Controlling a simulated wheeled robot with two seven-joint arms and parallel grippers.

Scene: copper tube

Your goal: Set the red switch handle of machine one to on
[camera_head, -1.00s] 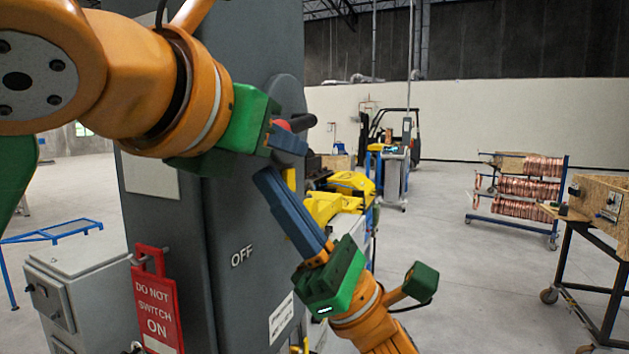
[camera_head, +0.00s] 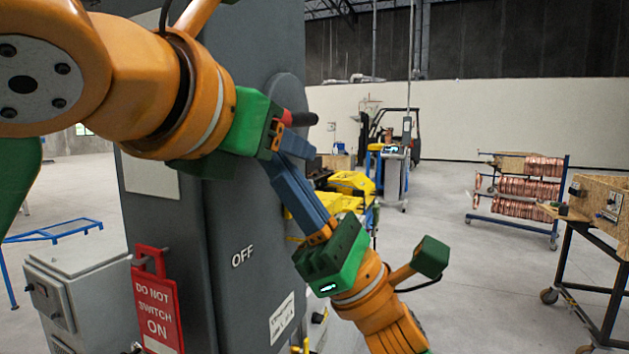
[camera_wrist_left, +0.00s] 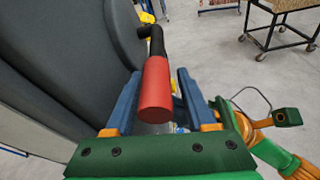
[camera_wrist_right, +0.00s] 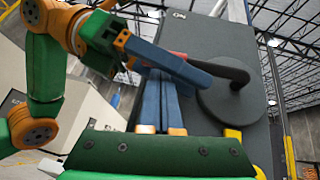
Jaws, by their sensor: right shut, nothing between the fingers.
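The switch handle has a red grip (camera_wrist_left: 157,90) and a black bar on a round grey hub (camera_wrist_right: 238,95). The hub is on the dark grey cabinet (camera_head: 215,160), which bears an OFF label (camera_head: 242,257); an ON label (camera_wrist_right: 180,15) shows in the right wrist view. My left gripper (camera_head: 297,145) is open, its blue fingers on either side of the red grip with visible gaps in the left wrist view. In the head view it hides much of the handle. My right gripper (camera_head: 272,158) is shut and empty, its fingertips just below the left gripper.
A red DO NOT SWITCH ON sign (camera_head: 157,305) hangs on the cabinet front. A small grey box (camera_head: 80,285) stands left of it. Yellow equipment (camera_head: 350,185) stands behind my right gripper.

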